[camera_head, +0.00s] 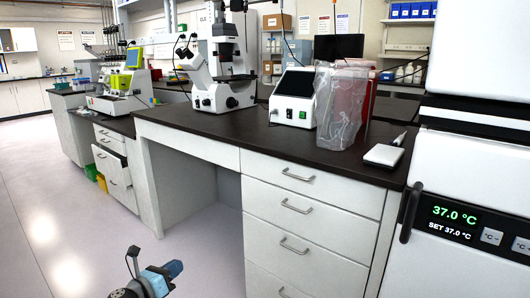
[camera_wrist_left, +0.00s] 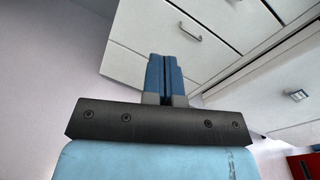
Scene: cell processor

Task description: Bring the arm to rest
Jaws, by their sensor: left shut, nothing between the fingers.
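My left gripper (camera_head: 174,269) shows at the bottom of the head view, low over the pale floor and in front of the bench, to the left of its drawers. In the left wrist view its two blue fingers (camera_wrist_left: 165,62) are pressed together with nothing between them. The gripper is apart from the bench in the head view. Most of my left arm is outside the picture. My right gripper is in neither view.
The dark-topped bench (camera_head: 186,119) carries a microscope (camera_head: 216,72), a white device (camera_head: 293,97) and a clear bag (camera_head: 342,108). An incubator (camera_head: 462,190) reading 37.0 °C stands at right. White drawers (camera_wrist_left: 184,32) show in the wrist view. The floor (camera_head: 60,200) at left is clear.

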